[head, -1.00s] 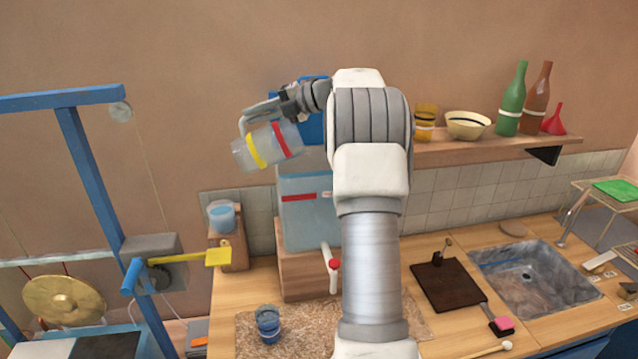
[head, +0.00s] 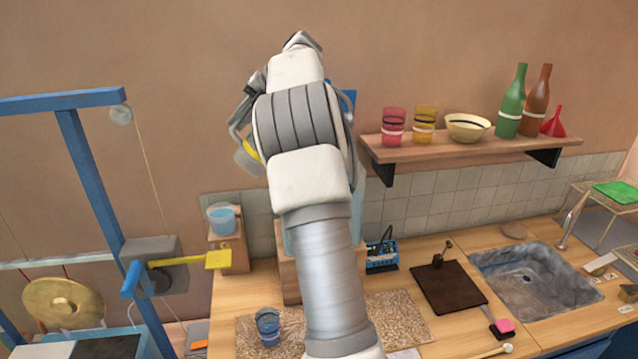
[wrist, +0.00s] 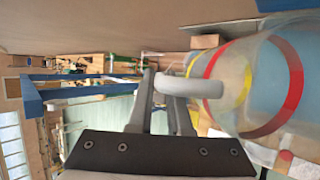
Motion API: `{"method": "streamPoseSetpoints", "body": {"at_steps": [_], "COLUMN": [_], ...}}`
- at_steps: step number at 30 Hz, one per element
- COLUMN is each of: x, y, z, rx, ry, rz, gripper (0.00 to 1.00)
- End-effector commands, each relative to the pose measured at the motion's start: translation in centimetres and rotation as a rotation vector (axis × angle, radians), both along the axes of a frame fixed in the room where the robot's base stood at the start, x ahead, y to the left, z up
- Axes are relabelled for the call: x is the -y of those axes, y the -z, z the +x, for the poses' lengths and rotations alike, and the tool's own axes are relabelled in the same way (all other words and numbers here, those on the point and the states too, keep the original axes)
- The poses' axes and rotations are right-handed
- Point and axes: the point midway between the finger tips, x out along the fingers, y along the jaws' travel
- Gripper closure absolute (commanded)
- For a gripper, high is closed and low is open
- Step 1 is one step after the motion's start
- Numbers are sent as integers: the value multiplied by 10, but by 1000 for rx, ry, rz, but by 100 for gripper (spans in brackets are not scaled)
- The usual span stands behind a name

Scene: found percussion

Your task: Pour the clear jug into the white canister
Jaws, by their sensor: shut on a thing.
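The clear jug (wrist: 222,92), with a yellow band and a red band, fills the right of the wrist view. My gripper (wrist: 164,86) is shut on its pale handle (wrist: 200,88). In the head view only a bit of the jug (head: 245,160) shows, left of my arm, high above the counter; my arm hides the rest. I cannot tell its exact tilt or how much is in it. I cannot make out a white canister in any view. A pale blue tank (head: 359,192) stands mostly hidden behind my arm.
A shelf (head: 470,150) with cups, a bowl and bottles is to the right. A blue frame (head: 90,170) with a yellow paddle (head: 218,259) stands left. A blue cup (head: 268,326) is on the speckled mat (head: 400,325). A small cup (head: 221,218) sits on a wooden block.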

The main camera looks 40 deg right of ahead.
Motion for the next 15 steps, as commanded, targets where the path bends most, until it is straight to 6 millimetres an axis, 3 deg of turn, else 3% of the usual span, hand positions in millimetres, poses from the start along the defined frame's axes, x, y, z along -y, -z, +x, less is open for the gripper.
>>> {"method": "streamPoseSetpoints", "body": {"at_steps": [1,15], "x": [-3,-13], "y": [-54,-36], "z": [1,7], "rx": [-6,-65], "ry": [-3,-1], "rz": [-17,-139], "gripper": [100,100]}}
